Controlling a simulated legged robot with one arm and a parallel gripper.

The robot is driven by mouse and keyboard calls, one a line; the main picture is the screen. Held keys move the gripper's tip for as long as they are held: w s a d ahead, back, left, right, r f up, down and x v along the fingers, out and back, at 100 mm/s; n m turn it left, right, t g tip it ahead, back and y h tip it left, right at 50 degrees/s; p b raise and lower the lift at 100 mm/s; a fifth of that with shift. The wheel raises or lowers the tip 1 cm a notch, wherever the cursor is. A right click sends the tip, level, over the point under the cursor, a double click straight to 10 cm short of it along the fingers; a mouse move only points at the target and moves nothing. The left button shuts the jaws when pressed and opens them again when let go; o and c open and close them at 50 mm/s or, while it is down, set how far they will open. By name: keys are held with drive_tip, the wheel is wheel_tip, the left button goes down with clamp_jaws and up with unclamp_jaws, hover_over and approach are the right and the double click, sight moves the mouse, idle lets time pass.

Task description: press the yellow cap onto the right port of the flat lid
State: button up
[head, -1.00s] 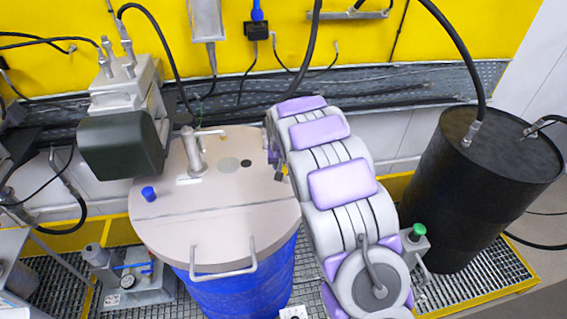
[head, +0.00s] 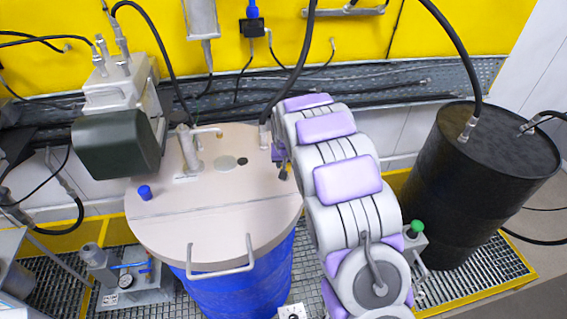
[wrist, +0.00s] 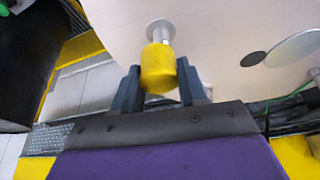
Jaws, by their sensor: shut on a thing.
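The flat lid (head: 220,205) is a beige disc on a blue drum. My gripper (head: 282,168) is low over the lid's right edge in the head view, mostly hidden by my arm. In the wrist view my gripper (wrist: 158,85) is shut on the yellow cap (wrist: 158,68), with a dark finger on each side. A pale metal port (wrist: 160,31) of the lid shows just beyond the cap and lines up with it. I cannot tell whether cap and port touch. The head view does not show this port clearly.
A blue cap (head: 145,192) sits at the lid's left. A metal fitting with a handle (head: 190,150) stands at the lid's back, near a hose (head: 290,85). A lid handle (head: 221,268) is in front. A black drum (head: 465,190) stands at right.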

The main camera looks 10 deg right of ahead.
drive_tip(key=shift+d+f, duration=0.1)
drive_tip(key=shift+d, duration=0.6)
drive_tip(key=shift+a+f+b, duration=0.2)
drive_tip(key=shift+a, duration=0.4)
drive_tip(key=shift+a+f+b, duration=0.15)
drive_tip(key=shift+a, duration=0.45)
drive_tip(key=shift+d+f, duration=0.25)
drive_tip(key=shift+f, duration=0.2)
drive_tip(key=shift+a+f+b, duration=0.35)
drive_tip(key=shift+a+b, duration=0.05)
drive_tip(key=shift+s, duration=0.1)
drive_tip(key=shift+s+a+f, duration=0.1)
drive_tip(key=shift+a+f, duration=0.05)
drive_tip(key=shift+f, duration=0.5)
